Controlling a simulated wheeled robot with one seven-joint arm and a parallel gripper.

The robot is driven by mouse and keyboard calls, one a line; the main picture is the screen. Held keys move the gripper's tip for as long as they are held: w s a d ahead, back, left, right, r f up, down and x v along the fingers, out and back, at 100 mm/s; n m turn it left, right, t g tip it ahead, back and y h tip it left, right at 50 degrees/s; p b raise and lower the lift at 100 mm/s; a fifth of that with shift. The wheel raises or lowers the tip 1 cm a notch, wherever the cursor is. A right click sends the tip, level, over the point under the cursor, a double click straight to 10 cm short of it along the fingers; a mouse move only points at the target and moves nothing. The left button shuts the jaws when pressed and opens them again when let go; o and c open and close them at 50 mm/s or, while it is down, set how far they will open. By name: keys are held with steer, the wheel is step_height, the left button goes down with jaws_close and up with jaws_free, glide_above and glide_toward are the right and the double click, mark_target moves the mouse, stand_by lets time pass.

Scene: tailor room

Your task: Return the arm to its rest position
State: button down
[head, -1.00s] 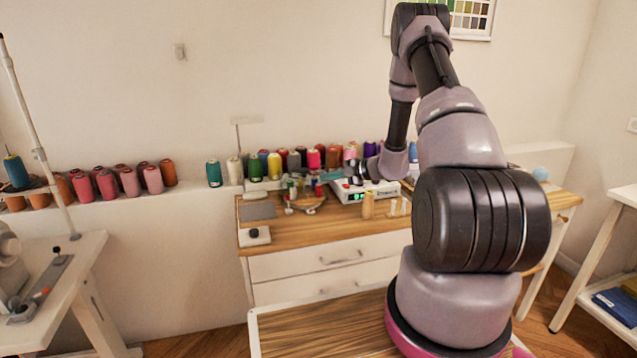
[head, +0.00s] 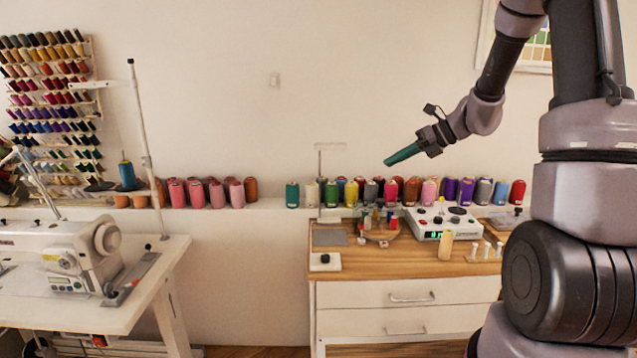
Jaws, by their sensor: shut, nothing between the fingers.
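My gripper (head: 402,154) is at the end of my raised arm, in front of the pale wall above the wooden worktop. Its green fingers point left and slightly down and look closed together, with nothing held. It is well above the row of thread spools and touches nothing in view. My arm fills the right side of the head view and reaches up past the top edge, then comes down to the wrist.
A wooden-topped drawer cabinet (head: 398,294) carries a white device with a green display (head: 437,222) and small items. Spools line the ledge behind. A sewing machine (head: 70,250) on a white table stands left, with a thread rack (head: 50,95) behind.

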steer(key=s+d+r+n+t+h, duration=0.1)
steer(key=s+r+n+h, duration=0.1)
steer(key=s+r+n, duration=0.3)
steer(key=s+d+r+n+t+h, duration=0.1)
steer(key=s+r+n+h, duration=0.2)
steer(key=s+n, duration=0.9)
steer(key=s+d+r+n+t+h, duration=0.1)
steer(key=s+r+n+h, duration=0.2)
steer(key=s+r+n, duration=0.4)
steer(key=s+n, duration=0.2)
steer(key=shift+d+n, duration=0.3)
steer(key=shift+d, duration=0.1)
